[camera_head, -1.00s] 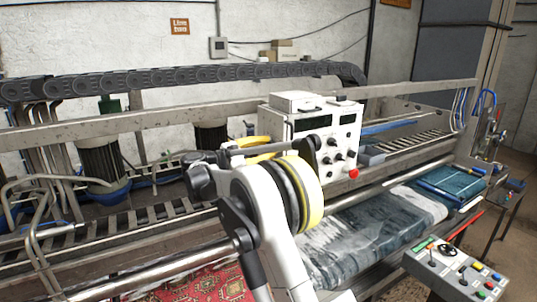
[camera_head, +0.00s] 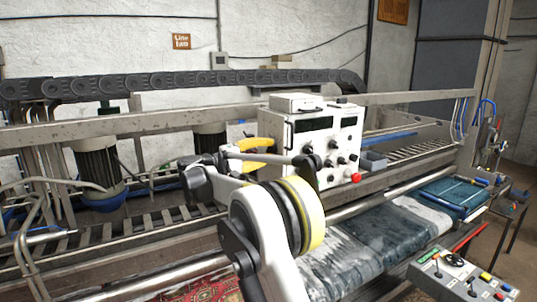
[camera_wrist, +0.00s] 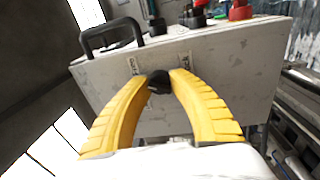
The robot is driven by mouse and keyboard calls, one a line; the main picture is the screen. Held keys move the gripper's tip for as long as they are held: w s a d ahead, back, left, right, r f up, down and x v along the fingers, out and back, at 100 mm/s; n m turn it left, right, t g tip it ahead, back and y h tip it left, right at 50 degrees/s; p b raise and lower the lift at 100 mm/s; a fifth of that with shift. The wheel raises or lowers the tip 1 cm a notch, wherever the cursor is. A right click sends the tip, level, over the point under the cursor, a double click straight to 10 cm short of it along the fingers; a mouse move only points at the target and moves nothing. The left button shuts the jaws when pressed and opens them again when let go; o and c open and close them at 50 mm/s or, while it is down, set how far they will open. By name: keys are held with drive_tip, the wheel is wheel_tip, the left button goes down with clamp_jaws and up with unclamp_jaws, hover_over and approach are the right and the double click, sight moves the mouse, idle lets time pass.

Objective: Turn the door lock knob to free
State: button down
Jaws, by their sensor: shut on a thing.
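The door lock knob (camera_wrist: 159,82) is a small black knob on the side face of the white control box, seen in the wrist view. My gripper (camera_wrist: 161,78) has two yellow ribbed fingers, shut on the knob from both sides. Small labels stand on the panel left and right of the knob, too blurred to read. The knob's turned position is hard to tell. In the head view the white control box (camera_head: 283,128) stands on the machine, with my yellow fingers (camera_head: 250,150) at its left side. The knob is hidden there.
A black handle (camera_wrist: 110,38) is on the box in the wrist view. The box front carries several black knobs and a red button (camera_head: 355,178). A grey rail (camera_head: 150,118) runs behind. A second control panel (camera_head: 462,275) stands at the lower right.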

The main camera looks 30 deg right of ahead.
drive_tip(key=shift+m+b, duration=0.35)
drive_tip(key=shift+m, duration=1.35)
drive_tip(key=shift+f, duration=0.1)
drive_tip(key=c, duration=1.1)
unclamp_jaws()
drive_tip(key=a, duration=1.2)
drive_tip(key=shift+s+f, duration=0.2)
drive_tip(key=shift+f, duration=0.25)
drive_tip(key=shift+d, duration=0.1)
